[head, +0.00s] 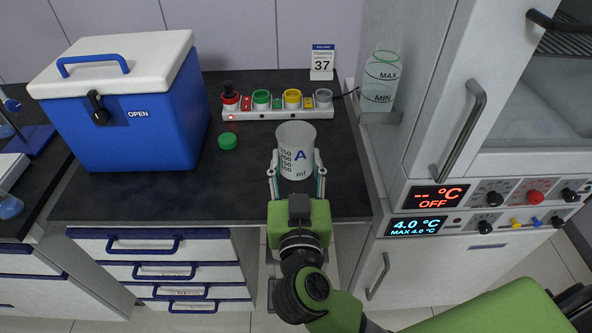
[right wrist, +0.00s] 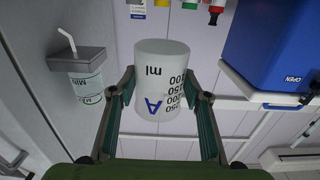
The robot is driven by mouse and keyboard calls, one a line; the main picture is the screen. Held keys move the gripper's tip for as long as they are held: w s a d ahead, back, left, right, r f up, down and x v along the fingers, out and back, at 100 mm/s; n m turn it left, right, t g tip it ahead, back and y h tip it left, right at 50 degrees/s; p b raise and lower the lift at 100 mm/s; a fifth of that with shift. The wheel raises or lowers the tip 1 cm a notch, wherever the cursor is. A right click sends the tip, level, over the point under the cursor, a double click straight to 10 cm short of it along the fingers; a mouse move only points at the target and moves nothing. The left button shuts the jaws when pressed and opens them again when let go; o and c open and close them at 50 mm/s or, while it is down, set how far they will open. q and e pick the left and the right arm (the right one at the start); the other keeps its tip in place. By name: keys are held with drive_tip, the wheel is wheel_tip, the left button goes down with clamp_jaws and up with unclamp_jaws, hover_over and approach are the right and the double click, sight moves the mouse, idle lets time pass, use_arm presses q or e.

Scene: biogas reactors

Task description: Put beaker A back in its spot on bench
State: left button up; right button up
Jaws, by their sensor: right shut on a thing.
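Beaker A (head: 296,140), a whitish cup with a blue letter A and a dark volume scale, is upright over the front right part of the dark bench (head: 185,200). My right gripper (head: 297,170) is shut on it, one finger on each side. In the right wrist view the beaker (right wrist: 162,60) shows upside down between the fingers (right wrist: 160,95). I cannot tell whether its base touches the bench. My left gripper is not in view.
A white rack with coloured round pieces (head: 278,113) stands behind the beaker. A green cap (head: 228,141) lies to its left. A blue cooler (head: 135,125) fills the bench's left. A card reading 37 (head: 322,62) stands behind. A cabinet (head: 420,150) and bottle (head: 382,78) are right.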

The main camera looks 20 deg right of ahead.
drive_tip(key=w, duration=0.1)
drive_tip(key=w+d+f, duration=0.1)
drive_tip(key=w, duration=0.1)
drive_tip(key=w+f, duration=0.1)
drive_tip(key=shift+w+d, duration=0.25)
drive_tip(key=shift+w, duration=0.05)
drive_tip(key=w+f+b, duration=0.1)
drive_tip(key=w+f, duration=0.1)
drive_tip(key=w+d+f+b, duration=0.1)
drive_tip(key=w+f, duration=0.1)
drive_tip(key=f, duration=0.1)
drive_tip(key=shift+w+d+f, duration=0.2)
drive_tip(key=f, duration=0.1)
drive_tip(key=f+b, duration=0.1)
drive_tip(key=f, duration=0.2)
drive_tip(key=shift+w+d, duration=0.1)
drive_tip(key=shift+w, duration=0.25)
drive_tip(key=shift+r, duration=0.1)
drive_tip(key=o, duration=1.4)
drive_tip(key=shift+c, duration=0.2)
